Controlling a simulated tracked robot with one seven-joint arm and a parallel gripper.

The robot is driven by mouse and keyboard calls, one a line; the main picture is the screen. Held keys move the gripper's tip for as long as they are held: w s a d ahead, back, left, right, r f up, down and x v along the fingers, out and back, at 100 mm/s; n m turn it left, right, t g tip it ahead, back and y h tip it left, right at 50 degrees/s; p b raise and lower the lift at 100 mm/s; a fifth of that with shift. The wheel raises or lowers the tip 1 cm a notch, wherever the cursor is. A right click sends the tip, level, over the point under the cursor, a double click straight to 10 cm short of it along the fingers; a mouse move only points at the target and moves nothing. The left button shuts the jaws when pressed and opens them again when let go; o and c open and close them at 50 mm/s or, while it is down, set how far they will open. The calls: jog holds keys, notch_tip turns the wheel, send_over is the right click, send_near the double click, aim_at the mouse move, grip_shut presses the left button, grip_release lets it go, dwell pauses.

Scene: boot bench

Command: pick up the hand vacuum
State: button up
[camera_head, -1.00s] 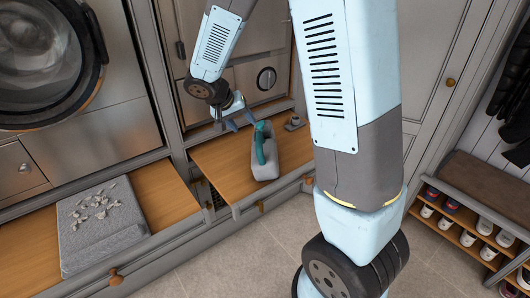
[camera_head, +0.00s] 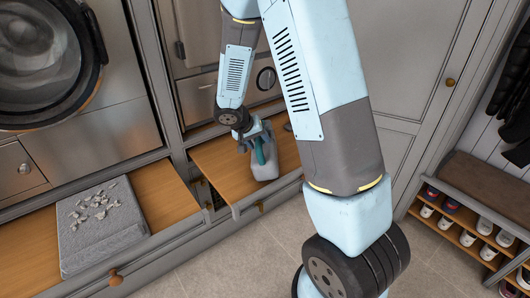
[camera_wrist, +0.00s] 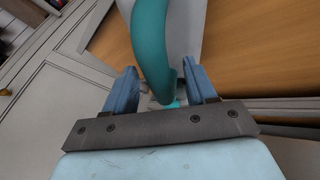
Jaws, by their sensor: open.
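The hand vacuum (camera_head: 266,173) is grey with a teal handle, and it stands on the right wooden pull-out shelf (camera_head: 214,158). My gripper (camera_head: 257,139) is right at the vacuum's upper part and hides some of it in the head view. In the wrist view the teal handle (camera_wrist: 153,42) runs down between the two blue fingers of my gripper (camera_wrist: 163,80). The fingers are apart, one on each side of the handle's near end, with gaps showing. Whether either finger touches it I cannot tell.
On the left pull-out shelf, a grey pad (camera_head: 102,230) carries several pale scraps (camera_head: 95,206). A round-door washing machine (camera_head: 40,55) stands at the left. A shoe rack (camera_head: 462,220) stands at the right. The tiled floor (camera_head: 215,265) in front is clear.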

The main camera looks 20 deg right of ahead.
jog(key=shift+d+f, duration=0.15)
jog(key=shift+f, duration=0.15)
grip_shut()
dwell(0.4)
jog(key=shift+w, duration=0.1)
dwell(0.8)
